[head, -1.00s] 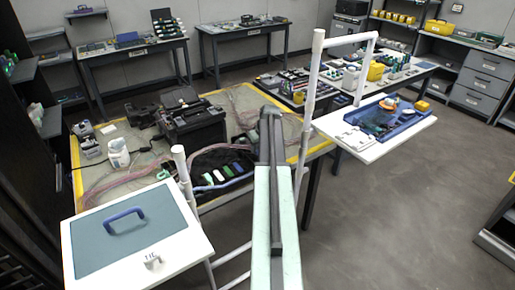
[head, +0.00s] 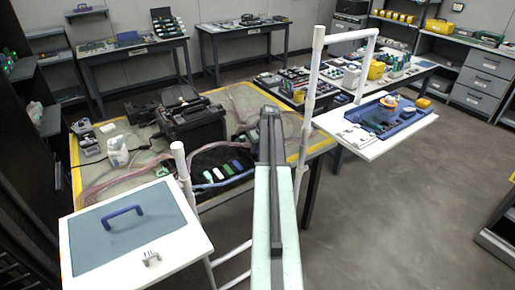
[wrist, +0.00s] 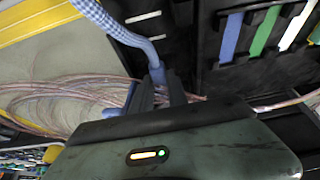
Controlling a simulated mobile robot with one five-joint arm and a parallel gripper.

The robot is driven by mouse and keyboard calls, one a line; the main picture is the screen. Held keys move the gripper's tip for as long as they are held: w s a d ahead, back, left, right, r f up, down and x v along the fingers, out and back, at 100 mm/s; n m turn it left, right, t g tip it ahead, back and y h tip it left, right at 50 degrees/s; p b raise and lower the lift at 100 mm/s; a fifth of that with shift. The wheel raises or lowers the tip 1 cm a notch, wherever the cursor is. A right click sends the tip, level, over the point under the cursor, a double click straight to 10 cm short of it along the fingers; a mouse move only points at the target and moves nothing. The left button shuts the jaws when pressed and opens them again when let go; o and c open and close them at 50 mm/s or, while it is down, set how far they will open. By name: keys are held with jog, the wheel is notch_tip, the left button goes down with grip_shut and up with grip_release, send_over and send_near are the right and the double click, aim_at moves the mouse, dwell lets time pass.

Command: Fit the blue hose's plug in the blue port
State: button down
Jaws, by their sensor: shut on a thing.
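The blue hose (wrist: 118,24) comes in from the upper left of the wrist view and bends down to my gripper (wrist: 157,90). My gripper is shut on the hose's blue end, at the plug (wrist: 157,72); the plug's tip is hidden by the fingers. A blue strip (wrist: 231,37) on a black panel shows at the upper right of the wrist view, apart from the plug. It seems to mark the blue port, but I cannot make out its opening. In the head view my arm hides the gripper.
Green (wrist: 264,30) and white (wrist: 295,27) strips sit right of the blue one. Thin pinkish cables (wrist: 60,95) lie left of the gripper. In the head view a black case (head: 190,122) stands on the yellow-edged table (head: 248,92). Open floor lies at right.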

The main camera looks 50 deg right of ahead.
jog(key=shift+f+b, duration=0.4)
jog(key=c, duration=1.2)
grip_release()
jog(key=shift+s+a, duration=0.1)
jog(key=shift+c, duration=0.2)
jog(key=shift+a+r+p, duration=0.1)
jog(key=shift+r+p, duration=0.5)
jog(key=shift+p, duration=0.1)
jog(key=p+v, duration=0.6)
jog(key=shift+s+r, duration=0.25)
jog(key=shift+r, duration=0.15)
